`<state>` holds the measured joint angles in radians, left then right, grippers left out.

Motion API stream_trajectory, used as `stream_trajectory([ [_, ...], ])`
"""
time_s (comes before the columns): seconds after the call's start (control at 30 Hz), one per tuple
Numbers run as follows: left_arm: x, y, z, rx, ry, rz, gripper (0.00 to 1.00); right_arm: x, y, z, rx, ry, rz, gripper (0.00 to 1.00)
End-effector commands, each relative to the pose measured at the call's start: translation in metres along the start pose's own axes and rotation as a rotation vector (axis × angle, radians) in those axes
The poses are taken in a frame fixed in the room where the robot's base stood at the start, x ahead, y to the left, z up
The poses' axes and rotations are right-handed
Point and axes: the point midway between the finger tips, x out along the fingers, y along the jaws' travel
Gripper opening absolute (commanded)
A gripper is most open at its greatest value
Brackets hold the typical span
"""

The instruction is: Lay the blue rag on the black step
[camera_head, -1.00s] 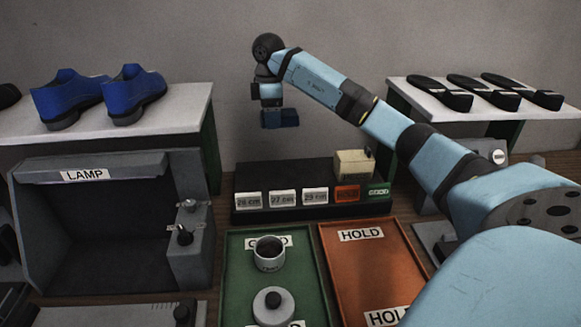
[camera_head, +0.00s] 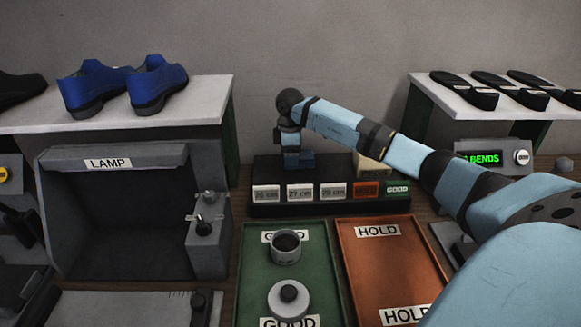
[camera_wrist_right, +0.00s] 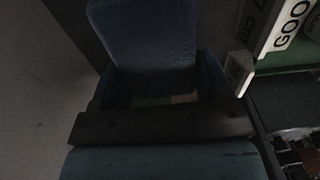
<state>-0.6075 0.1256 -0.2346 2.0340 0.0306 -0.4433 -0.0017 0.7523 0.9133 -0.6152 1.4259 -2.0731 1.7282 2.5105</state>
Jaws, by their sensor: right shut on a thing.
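The black step (camera_head: 265,178) stands at the back of the bench, with a row of size labels along its front. My right gripper (camera_head: 292,152) points down over the back of the step, left of its middle. It is shut on the blue rag (camera_head: 300,160), a small dark blue piece at the jaws. The rag is low over the step's top; I cannot tell whether it touches. In the right wrist view a blue textured piece, apparently the rag (camera_wrist_right: 145,35), fills the upper middle, and the picture is dark. My left gripper is out of view.
A cream block (camera_head: 372,170) sits at the step's right end, partly behind my arm. In front lie a green tray (camera_head: 255,285) with a cup and lidded pot, and an orange tray (camera_head: 385,270). The lamp box (camera_head: 110,215) stands left; blue shoes (camera_head: 158,85) are on a shelf.

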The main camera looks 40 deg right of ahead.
Motion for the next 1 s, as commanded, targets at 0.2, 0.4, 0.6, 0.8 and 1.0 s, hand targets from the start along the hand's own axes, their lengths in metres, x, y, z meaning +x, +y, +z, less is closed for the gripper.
stream_trajectory([
  [0.2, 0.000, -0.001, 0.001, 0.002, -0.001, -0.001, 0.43, 0.031, -0.001, -0.001, -0.001, -0.001, -0.004, 0.47],
  [0.4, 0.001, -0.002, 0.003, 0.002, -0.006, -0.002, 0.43, 0.041, 0.000, 0.000, 0.000, 0.000, 0.000, 0.47],
  [0.6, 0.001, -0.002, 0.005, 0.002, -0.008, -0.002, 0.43, 0.042, -0.001, 0.000, 0.000, 0.000, -0.001, 0.47],
  [0.8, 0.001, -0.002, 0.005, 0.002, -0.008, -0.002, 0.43, 0.044, -0.001, 0.000, 0.000, 0.000, -0.001, 0.95],
  [1.0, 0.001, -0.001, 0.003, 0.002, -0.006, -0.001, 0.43, 0.043, -0.001, 0.000, 0.000, 0.000, -0.001, 0.95],
])
